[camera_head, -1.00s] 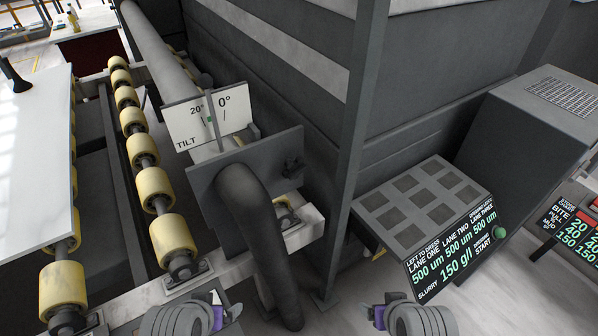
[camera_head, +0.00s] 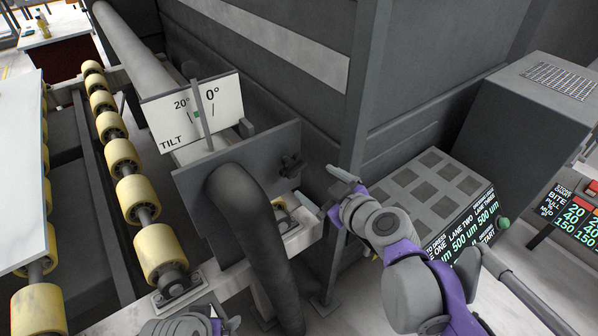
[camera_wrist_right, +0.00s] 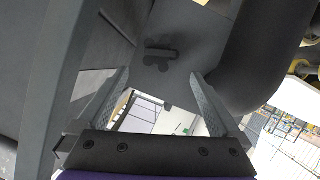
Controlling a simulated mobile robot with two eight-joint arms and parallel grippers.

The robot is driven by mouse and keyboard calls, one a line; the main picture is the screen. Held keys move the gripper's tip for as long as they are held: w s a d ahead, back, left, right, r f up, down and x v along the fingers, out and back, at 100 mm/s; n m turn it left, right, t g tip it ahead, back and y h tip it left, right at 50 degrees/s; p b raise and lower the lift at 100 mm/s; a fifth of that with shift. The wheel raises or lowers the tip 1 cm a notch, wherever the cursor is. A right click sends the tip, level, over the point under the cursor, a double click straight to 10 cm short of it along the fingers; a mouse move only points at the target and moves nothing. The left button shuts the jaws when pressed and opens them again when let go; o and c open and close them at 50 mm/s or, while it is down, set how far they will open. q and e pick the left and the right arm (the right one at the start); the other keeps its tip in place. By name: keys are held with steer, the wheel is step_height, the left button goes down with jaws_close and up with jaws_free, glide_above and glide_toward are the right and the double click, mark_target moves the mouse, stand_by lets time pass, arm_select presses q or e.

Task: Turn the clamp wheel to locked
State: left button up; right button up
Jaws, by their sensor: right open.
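The clamp wheel (camera_head: 290,166) is a small dark lobed knob on the right part of a grey upright plate (camera_head: 200,196). In the right wrist view the clamp wheel (camera_wrist_right: 160,56) shows ahead of the fingers, slightly above the gap between them. My right gripper (camera_head: 334,193) is open and empty, to the right of the wheel and apart from it. In its wrist view the two fingers (camera_wrist_right: 158,88) stand wide apart. My left arm shows only at the bottom edge, and its gripper's (camera_head: 214,326) fingers cannot be made out.
A thick dark pipe (camera_head: 245,215) bends down in front of the plate, left of the wheel. A tilt scale (camera_head: 195,112) stands behind it. A grey post (camera_head: 362,100) and a console (camera_head: 440,185) stand on the right. Yellow rollers (camera_head: 137,198) line the left.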

mark_target(298, 170)
steer(key=b+x, duration=0.1)
steer(key=x, duration=0.8)
steer(key=shift+w+a+f, duration=0.1)
steer(key=shift+w, duration=0.05)
steer(key=c, duration=1.3)
